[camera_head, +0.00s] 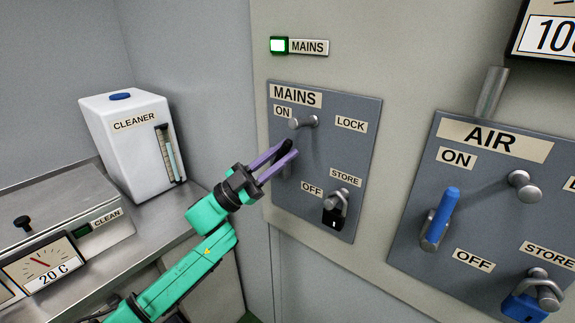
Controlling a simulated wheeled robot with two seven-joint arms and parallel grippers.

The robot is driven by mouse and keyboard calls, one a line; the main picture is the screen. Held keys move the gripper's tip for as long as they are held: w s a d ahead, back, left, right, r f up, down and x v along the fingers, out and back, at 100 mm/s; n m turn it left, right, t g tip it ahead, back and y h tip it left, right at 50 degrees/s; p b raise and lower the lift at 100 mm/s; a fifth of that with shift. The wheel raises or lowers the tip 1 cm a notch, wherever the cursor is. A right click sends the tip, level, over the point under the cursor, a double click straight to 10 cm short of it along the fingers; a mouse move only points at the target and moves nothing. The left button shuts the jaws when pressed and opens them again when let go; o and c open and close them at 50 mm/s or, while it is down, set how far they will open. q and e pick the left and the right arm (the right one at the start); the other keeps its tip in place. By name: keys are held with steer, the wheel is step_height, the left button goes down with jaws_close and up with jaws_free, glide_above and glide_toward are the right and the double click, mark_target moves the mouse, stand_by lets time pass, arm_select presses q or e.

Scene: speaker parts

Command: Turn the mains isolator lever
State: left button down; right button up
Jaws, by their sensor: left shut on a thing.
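The mains panel (327,210) is a grey plate with ON, OFF, LOCK and STORE labels, in the middle of the head view. The mains lever (288,148) has a dark handle near the panel's left side, below a metal peg (303,122) beside ON. My left gripper (283,158), with purple fingers on a green arm, is shut on the lever handle. The fingers hide part of the lever. A black padlock (332,217) hangs on the STORE peg. My right gripper is out of view.
A lit green lamp (279,45) sits beside the upper MAINS label. The air panel (480,215), with a blue lever (441,216) and blue padlock (525,307), is at right. A white cleaner tank (130,150) and a gauge unit (45,262) stand at left.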

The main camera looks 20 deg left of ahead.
arm_select(q)
steer(key=n+t, duration=0.1)
steer(key=a+n+t+y, duration=0.1)
steer(key=n+t, duration=0.2)
steer(key=n, duration=0.1)
steer(key=shift+w+a+r+y, duration=0.15)
steer(key=shift+w+r+y, duration=0.15)
steer(key=shift+y, duration=0.1)
steer(key=shift+w+a+n+t+y, duration=0.1)
steer(key=shift+a+n+t+y, duration=0.15)
steer(key=shift+n+t+y, duration=0.65)
steer(key=shift+w+a+n+t+y, duration=0.1)
steer(key=shift+a+n+t+y, duration=0.2)
steer(key=shift+n+t+y, duration=0.6)
steer(key=shift+w+a+n+t+y, duration=0.1)
steer(key=shift+a+n+t+y, duration=0.3)
steer(key=shift+n, duration=0.9)
steer(key=shift+d+r, duration=0.1)
steer(key=c, duration=0.8)
jaws_free()
steer(key=shift+o, duration=0.2)
